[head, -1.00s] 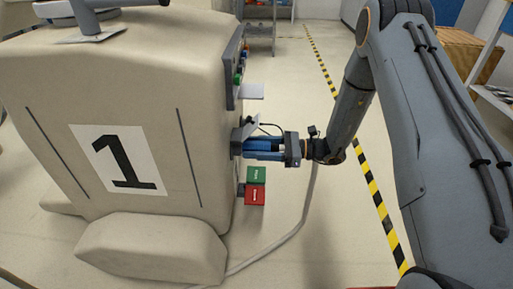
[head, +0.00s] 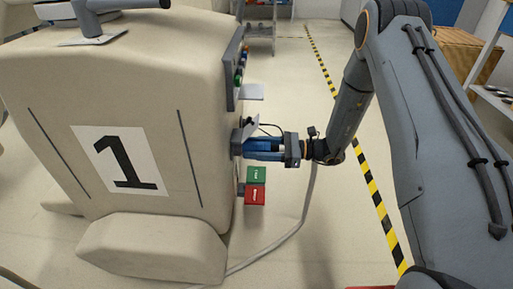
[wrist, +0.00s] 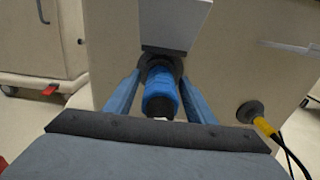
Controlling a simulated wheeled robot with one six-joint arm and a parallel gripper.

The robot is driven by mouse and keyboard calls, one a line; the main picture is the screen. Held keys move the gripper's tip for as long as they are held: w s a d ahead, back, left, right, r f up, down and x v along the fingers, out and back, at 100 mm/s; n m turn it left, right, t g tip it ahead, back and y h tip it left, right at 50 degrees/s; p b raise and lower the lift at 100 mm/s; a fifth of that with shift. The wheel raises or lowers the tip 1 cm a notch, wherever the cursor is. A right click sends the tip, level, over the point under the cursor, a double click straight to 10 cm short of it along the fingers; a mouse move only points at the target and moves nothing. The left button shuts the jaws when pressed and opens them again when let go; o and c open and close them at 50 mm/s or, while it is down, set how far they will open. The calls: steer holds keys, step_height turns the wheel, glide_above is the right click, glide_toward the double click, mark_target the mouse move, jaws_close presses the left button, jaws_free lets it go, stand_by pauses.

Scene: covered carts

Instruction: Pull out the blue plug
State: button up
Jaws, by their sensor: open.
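The blue plug (wrist: 160,92) sits in a dark round socket on the side of the covered cart, under a light grey flap (wrist: 172,22). My gripper (wrist: 160,84) is open, with one blue finger on each side of the plug and a visible gap to it. In the head view my gripper (head: 262,147) points left at the cart's side panel, and its fingers largely hide the plug there. A grey cable (head: 303,215) hangs below my wrist and runs along the floor.
The beige cart (head: 60,100) marked 1 fills the left. Green (head: 256,174) and red (head: 255,194) boxes jut out below my gripper. In the wrist view a yellow connector (wrist: 264,126) with a dark cable is plugged in at right. Floor is open beside the striped tape (head: 368,172).

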mark_target(273, 148)
jaws_close()
steer(key=shift+s+d, duration=0.1)
steer(key=shift+d, duration=2.9)
